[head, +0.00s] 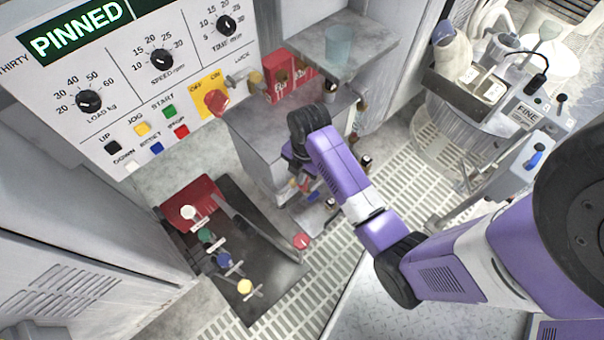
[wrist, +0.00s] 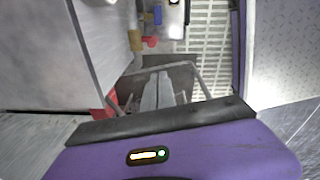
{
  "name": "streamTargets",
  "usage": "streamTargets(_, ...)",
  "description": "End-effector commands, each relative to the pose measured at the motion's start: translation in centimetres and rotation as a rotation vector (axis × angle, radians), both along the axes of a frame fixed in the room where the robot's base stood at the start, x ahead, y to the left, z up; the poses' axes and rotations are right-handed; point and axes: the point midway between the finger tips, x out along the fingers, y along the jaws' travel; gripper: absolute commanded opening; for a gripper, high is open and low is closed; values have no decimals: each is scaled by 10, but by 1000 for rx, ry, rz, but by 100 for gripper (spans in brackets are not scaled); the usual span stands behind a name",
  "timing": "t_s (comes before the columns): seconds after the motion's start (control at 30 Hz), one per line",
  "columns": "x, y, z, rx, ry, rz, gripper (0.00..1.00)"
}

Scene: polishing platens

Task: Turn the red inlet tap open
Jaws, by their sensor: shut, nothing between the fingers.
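A round red knob (head: 301,242) shows at the right edge of a dark panel low in the head view; I cannot tell for sure that it is the red inlet tap. White (head: 188,212), green (head: 204,235), blue (head: 224,260) and yellow (head: 244,287) tap handles stand in a row on this panel. My gripper (wrist: 164,76) is shut and empty in the wrist view. A small red part (wrist: 150,41) shows beyond its fingertips, apart from them. In the head view my wrist is above and right of the panel, and my fingers are hard to make out.
The control panel (head: 130,85) with knobs and buttons is at upper left. A grey cabinet (head: 265,130) and a shelf with a clear cup (head: 338,45) stand behind my wrist. A machine marked FINE (head: 525,115) is at right. Slotted floor (head: 300,295) lies open below.

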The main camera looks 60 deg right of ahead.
Motion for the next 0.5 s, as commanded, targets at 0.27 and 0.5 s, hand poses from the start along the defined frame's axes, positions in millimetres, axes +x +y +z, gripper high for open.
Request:
streamTargets(0.27, 3, 3, -61, 0, 2, -1, 0)
streamTargets(0.5, 3, -22, -77, -1, -1, -4, 0)
